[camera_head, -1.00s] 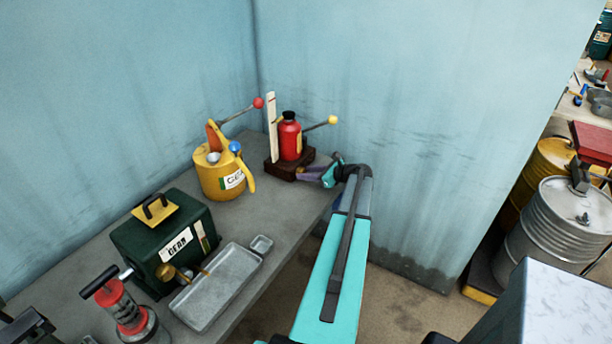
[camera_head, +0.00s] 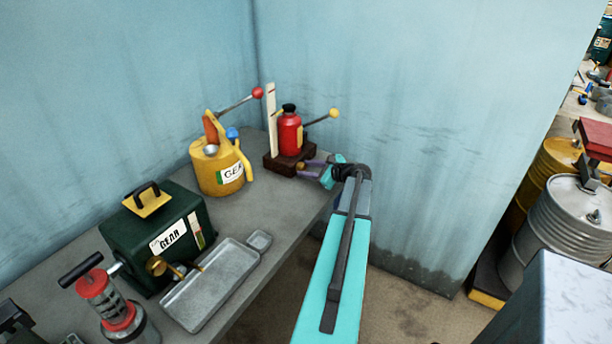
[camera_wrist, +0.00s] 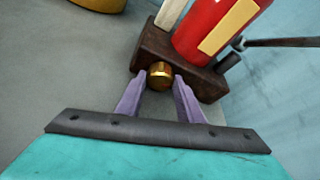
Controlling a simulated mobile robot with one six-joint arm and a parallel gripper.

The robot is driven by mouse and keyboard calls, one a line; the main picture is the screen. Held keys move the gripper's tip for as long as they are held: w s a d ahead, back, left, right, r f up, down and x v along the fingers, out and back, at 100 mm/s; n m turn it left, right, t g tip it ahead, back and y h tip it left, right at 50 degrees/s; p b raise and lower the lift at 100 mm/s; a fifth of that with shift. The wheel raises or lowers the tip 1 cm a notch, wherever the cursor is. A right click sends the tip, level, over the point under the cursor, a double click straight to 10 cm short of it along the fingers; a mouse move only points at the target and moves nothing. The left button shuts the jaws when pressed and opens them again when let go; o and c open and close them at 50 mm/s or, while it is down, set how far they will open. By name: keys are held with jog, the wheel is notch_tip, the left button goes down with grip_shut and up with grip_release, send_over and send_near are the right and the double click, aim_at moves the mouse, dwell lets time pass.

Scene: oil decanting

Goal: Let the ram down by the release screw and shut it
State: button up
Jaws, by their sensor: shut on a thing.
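The red bottle jack (camera_head: 290,134) stands upright on a dark brown base (camera_head: 274,163) at the back corner of the bench. Its black ram top (camera_head: 289,108) sits close on the red body. In the wrist view the red body (camera_wrist: 208,30) shows above the base. A brass release screw (camera_wrist: 160,75) sticks out of the base front. My gripper (camera_wrist: 161,82) has its two purple fingers at either side of the screw, shut on it. In the head view my gripper (camera_head: 312,167) is at the base's right front. A pale upright scale (camera_head: 271,118) stands beside the jack.
The jack's lever with a yellow knob (camera_head: 334,113) points up right. A yellow oil can (camera_head: 216,168), a green gear box (camera_head: 158,240), a grey tray (camera_head: 212,288) and a red pump (camera_head: 106,300) stand on the bench. Walls (camera_head: 350,70) close in behind the jack.

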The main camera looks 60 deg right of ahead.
dwell(0.3)
jog(key=o, duration=1.1)
jog(key=b+v, duration=0.3)
jog(key=v, duration=1.1)
jog(key=shift+a+f, duration=0.1)
